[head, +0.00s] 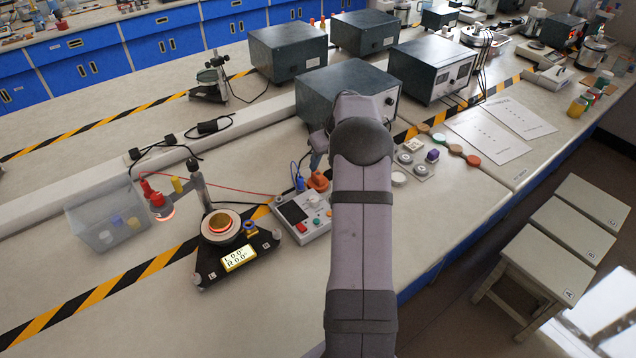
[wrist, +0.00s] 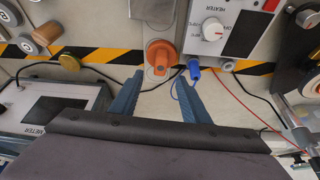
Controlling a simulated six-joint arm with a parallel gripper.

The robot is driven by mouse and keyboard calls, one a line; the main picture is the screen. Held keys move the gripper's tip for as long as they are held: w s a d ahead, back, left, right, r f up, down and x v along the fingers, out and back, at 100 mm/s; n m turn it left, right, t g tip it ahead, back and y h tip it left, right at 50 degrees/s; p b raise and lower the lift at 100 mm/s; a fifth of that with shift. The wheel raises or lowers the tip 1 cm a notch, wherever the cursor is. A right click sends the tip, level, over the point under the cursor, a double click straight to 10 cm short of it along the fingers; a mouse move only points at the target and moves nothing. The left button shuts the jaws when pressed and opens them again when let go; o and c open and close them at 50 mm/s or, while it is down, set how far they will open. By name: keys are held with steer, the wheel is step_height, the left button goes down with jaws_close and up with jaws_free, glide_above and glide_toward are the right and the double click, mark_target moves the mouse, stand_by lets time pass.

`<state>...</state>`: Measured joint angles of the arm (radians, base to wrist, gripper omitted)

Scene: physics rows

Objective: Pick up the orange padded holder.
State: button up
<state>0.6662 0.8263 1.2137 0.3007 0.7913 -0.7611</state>
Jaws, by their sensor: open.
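The orange padded holder (wrist: 161,54) stands upright on the bench in the wrist view, just beyond my fingertips and roughly centred between them. It also shows in the head view (head: 318,181), just left of my arm, partly hidden. My gripper (wrist: 158,80) is open, with one blue finger on each side and nothing between them. In the head view, a part of my gripper (head: 318,154) shows just above the holder. The rest is hidden behind my arm. I cannot tell the exact height gap between fingertips and holder.
A control box (head: 304,216) with knobs sits close to the holder. A blue plug (wrist: 194,68) with cables is right beside it in the wrist view. A black meter box (head: 343,92) stands behind.

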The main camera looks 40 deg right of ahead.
mark_target(318, 174)
steer(key=shift+p+x, duration=1.8)
steer(key=shift+x, duration=1.8)
steer(key=shift+s+f, duration=0.1)
steer(key=shift+s, duration=0.05)
steer(key=shift+c, duration=0.7)
jaws_close()
